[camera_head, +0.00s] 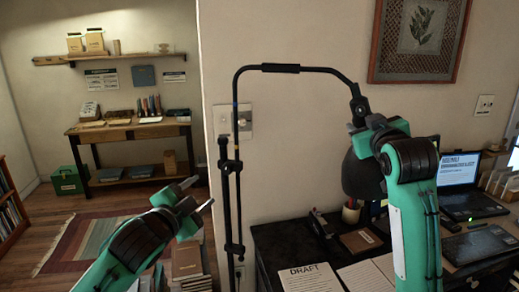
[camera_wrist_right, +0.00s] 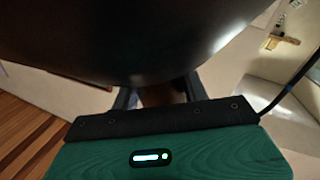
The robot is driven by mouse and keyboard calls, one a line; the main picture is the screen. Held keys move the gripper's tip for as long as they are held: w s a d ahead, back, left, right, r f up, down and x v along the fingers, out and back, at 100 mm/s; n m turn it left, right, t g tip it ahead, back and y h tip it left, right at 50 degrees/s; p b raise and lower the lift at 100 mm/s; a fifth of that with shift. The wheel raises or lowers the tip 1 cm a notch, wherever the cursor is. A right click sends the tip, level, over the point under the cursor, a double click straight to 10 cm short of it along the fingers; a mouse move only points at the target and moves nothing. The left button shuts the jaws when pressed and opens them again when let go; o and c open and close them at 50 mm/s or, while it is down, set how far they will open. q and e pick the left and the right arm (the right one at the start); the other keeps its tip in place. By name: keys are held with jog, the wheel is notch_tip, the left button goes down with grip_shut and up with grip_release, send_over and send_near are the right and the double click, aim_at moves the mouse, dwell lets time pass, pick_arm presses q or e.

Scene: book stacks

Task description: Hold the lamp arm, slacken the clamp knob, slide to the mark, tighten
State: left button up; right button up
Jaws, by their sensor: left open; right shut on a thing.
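The black lamp arm (camera_head: 280,68) rises from a slim upright stand (camera_head: 230,200), bends over at the top and drops to a dark lampshade (camera_head: 362,170). Dark clamp fittings (camera_head: 229,166) sit on the stand; I cannot make out the knob clearly. My right gripper (camera_head: 366,122) is shut at the arm's lower end, just above the shade; its exact contact is hidden. In the right wrist view the shade (camera_wrist_right: 140,40) fills the top, above the fingers. My left gripper (camera_head: 191,196) is open and empty, left of the stand.
A wall switch (camera_head: 244,120) is behind the stand. Stacked books (camera_head: 187,262) are below my left gripper. Open floor and a rug lie at the left.

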aim_at(226, 171)
jog(key=shift+r, duration=1.1)
dwell(0.8)
pick_arm(q)
jog(key=w+d+n, duration=0.1)
jog(key=w+n, duration=0.2)
jog(key=w, duration=0.1)
jog(key=w+d+n+y, duration=0.1)
jog(key=w+n, duration=0.2)
jog(key=n, duration=0.1)
jog(key=w+d+n, duration=0.1)
jog(key=w+n, duration=0.3)
jog(key=shift+w+d+f+t, duration=0.1)
jog(key=shift+w+d+t, duration=0.25)
jog(key=shift+d+t, duration=0.05)
dwell(0.7)
